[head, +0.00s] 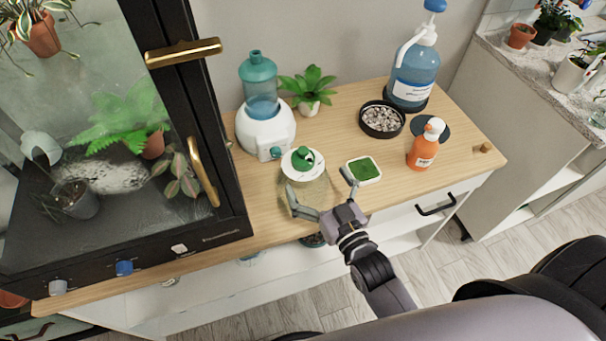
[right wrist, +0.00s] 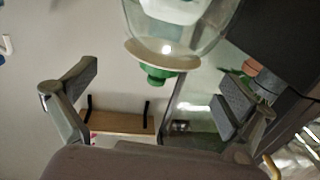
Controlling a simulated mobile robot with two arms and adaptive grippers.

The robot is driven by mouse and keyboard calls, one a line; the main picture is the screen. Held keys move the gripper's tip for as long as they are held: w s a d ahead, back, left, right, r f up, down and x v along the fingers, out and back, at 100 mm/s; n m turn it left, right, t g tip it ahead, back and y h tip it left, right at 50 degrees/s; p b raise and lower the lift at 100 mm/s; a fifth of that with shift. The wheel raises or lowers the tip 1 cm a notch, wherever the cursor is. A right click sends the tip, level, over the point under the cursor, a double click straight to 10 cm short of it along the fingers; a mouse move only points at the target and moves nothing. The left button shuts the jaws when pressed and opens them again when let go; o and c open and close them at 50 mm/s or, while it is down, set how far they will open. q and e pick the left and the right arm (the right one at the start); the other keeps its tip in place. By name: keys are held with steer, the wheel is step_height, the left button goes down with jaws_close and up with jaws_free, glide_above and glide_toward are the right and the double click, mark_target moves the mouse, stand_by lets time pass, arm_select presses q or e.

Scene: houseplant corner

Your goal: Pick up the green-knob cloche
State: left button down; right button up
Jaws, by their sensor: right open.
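The green-knob cloche (head: 303,163) stands on the wooden top of the cabinet. It has a clear glass body, a white disc on top and a green knob. In the right wrist view the cloche (right wrist: 165,55) shows at the top, its green knob pointing down in the picture, between and beyond the fingers. My right gripper (head: 321,188) is open and empty, with its fingers spread at the near side of the cloche; I cannot tell whether either touches the glass. My left gripper is not in view.
A small tray of green moss (head: 364,170) sits close to the right finger. A white base with a teal bottle (head: 265,130) stands behind the cloche. An orange bottle (head: 424,147), a pebble bowl (head: 381,119) and a blue pump bottle (head: 413,75) stand right. A glass plant cabinet (head: 222,190) blocks the left.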

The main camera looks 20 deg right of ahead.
mark_target(308, 170)
steer(key=shift+w+a, duration=0.1)
steer(key=shift+w, duration=0.65)
steer(key=w, duration=0.2)
steer(key=w+a+p, duration=0.1)
steer(key=w, duration=0.2)
steer(key=shift+f, duration=0.1)
steer(key=shift+c, duration=0.4)
steer(key=shift+c, duration=0.7)
steer(key=shift+s+f, duration=0.1)
steer(key=c, duration=2)
steer(key=shift+r, duration=0.2)
steer(key=shift+c, duration=0.4)
steer(key=shift+d+f, duration=0.1)
jaws_close()
